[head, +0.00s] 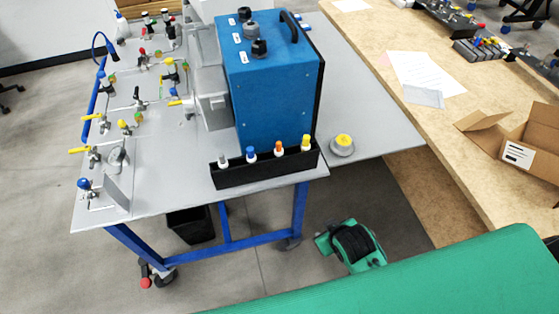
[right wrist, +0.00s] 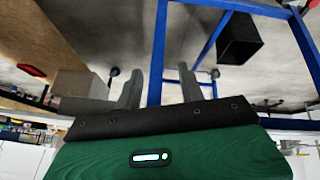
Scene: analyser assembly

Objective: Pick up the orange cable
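A long black tray (head: 262,170) stands at the front edge of the grey table, before the blue analyser box (head: 272,85). It holds a row of upright pieces with coloured tops. The orange-topped one (head: 279,148) stands between a blue-topped (head: 251,153) and a yellow-topped one (head: 305,142). I make out no loose orange cable elsewhere. My right gripper (right wrist: 161,72) shows in the right wrist view, its two fingers apart with nothing held between them. It is away from the tray, with the table's blue legs and the floor beyond. My left gripper is not in view.
The grey table (head: 165,185) carries several valves and fittings at left. A grey disc with a yellow top (head: 342,145) lies right of the tray. A wooden bench (head: 400,55) with papers and an open cardboard box (head: 530,140) runs along the right. A black bin (head: 190,225) stands below.

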